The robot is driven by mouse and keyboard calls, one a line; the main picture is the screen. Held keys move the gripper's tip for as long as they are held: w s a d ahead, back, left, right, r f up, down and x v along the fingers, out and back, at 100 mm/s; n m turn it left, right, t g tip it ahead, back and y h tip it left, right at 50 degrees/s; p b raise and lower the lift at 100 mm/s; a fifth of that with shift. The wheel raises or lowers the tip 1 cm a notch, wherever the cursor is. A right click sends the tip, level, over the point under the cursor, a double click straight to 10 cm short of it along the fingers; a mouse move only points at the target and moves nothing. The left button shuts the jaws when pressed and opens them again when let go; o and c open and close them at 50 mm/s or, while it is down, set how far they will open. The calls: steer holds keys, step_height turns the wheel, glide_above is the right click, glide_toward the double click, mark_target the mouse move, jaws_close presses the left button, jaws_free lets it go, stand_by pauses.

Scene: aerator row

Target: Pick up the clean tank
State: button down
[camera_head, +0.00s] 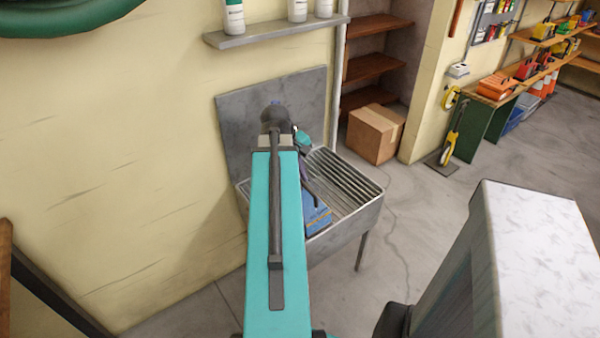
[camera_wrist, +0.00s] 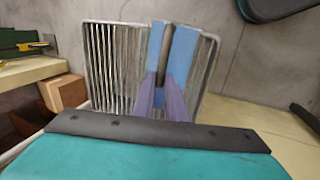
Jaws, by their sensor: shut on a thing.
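The blue tank (camera_head: 318,215) is in the metal sink (camera_head: 372,204) in the head view, partly hidden behind my teal arm. A patch of yellow marking shows on its side. In the wrist view, blue parts of the tank (camera_wrist: 184,52) show beyond the purple fingers of my gripper (camera_wrist: 163,92), with a narrow dark gap between them. My gripper is shut on the tank, over the ribbed sink bottom (camera_wrist: 108,60). I cannot tell whether the tank touches the sink bottom or is raised.
A grey backsplash (camera_head: 238,125) rises behind the sink, under a shelf (camera_head: 270,35) with white bottles. A cardboard box (camera_head: 375,133) stands on the floor to the right. A white-topped counter (camera_head: 540,250) is at the front right. Open floor lies between sink and counter.

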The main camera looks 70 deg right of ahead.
steer(key=shift+s+a+b, duration=0.25)
steer(key=shift+a+b, duration=0.05)
steer(key=shift+a, duration=0.45)
steer(key=shift+b, duration=0.75)
steer(key=shift+a+b, duration=0.15)
steer(key=shift+b, duration=0.2)
steer(key=shift+s+a+r+b, duration=0.15)
steer(key=shift+a+b, duration=0.2)
steer(key=shift+b, duration=0.65)
steer(key=shift+a+b, duration=0.1)
steer(key=shift+b, duration=0.25)
steer(key=shift+s+a+b, duration=0.1)
steer(key=shift+a+b, duration=0.2)
steer(key=shift+b, duration=0.45)
steer(key=shift+a+r+b, duration=0.15)
steer(key=shift+a+b, duration=0.1)
steer(key=shift+b, duration=0.15)
